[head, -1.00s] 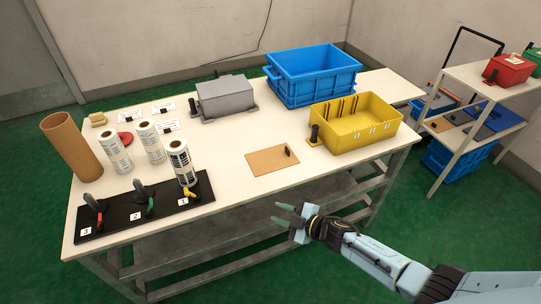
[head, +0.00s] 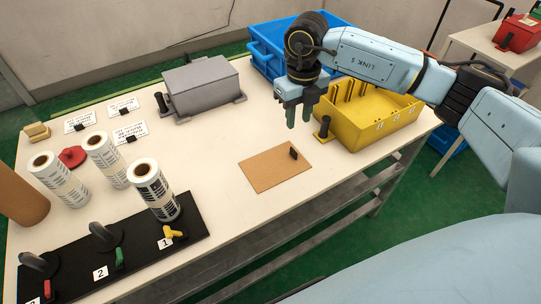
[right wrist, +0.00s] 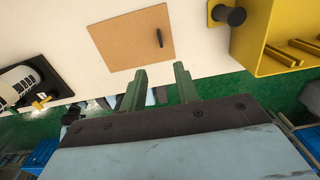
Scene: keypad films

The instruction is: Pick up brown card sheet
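The brown card sheet (head: 270,170) lies flat on the white table, with a small black upright tab (head: 293,153) near its right edge. It also shows in the right wrist view (right wrist: 125,40), beyond the fingertips. My right gripper (head: 302,120) is above the table, behind the sheet and near the yellow bin's left end. Its two green fingers are apart with nothing between them, as the right wrist view (right wrist: 161,72) also shows. It does not touch the sheet. My left gripper is not in view.
A blue crate (head: 262,52) and grey box (head: 202,86) stand behind. The table around the sheet is clear.

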